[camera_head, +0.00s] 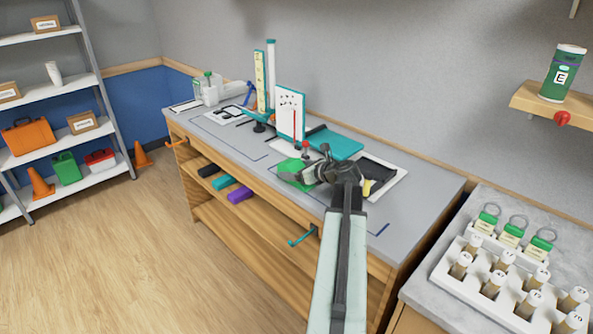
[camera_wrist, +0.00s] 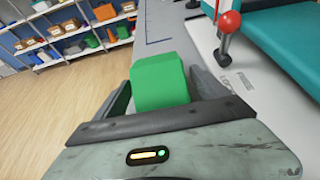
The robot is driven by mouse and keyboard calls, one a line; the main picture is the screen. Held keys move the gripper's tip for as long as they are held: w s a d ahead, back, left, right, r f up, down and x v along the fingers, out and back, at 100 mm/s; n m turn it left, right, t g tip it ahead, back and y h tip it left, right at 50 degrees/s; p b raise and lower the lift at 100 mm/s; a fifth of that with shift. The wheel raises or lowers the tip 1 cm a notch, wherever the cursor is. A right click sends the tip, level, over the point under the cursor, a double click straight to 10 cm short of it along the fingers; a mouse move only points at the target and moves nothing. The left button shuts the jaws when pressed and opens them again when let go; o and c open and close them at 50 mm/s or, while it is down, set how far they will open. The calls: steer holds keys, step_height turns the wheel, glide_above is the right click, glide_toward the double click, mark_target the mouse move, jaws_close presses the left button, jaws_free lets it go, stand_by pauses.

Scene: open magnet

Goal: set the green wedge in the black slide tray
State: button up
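The green wedge (camera_wrist: 160,82) sits between the two fingers of my gripper (camera_wrist: 161,92) in the wrist view. It fills the space between them, so the gripper looks shut on it. In the head view the green wedge (camera_head: 289,166) shows at the tip of my gripper (camera_head: 302,174), over the middle front of the grey bench. Its underside is hidden. A black tray (camera_head: 385,172) on a white base lies to the right of my gripper, with a yellow piece at its left side. My wrist hides part of its near left side.
A teal device (camera_head: 336,143) with a white upright panel (camera_head: 291,113) stands behind my gripper. A red-knobbed lever (camera_wrist: 229,22) rises close to the right finger. The grey bench top (camera_head: 235,140) is mostly clear at the left front. A rack of vials (camera_head: 500,280) stands far right.

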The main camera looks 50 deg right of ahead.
steer(key=shift+r, duration=0.25)
steer(key=p+v, duration=0.5)
steer(key=v, duration=0.6)
steer(key=shift+s, duration=0.5)
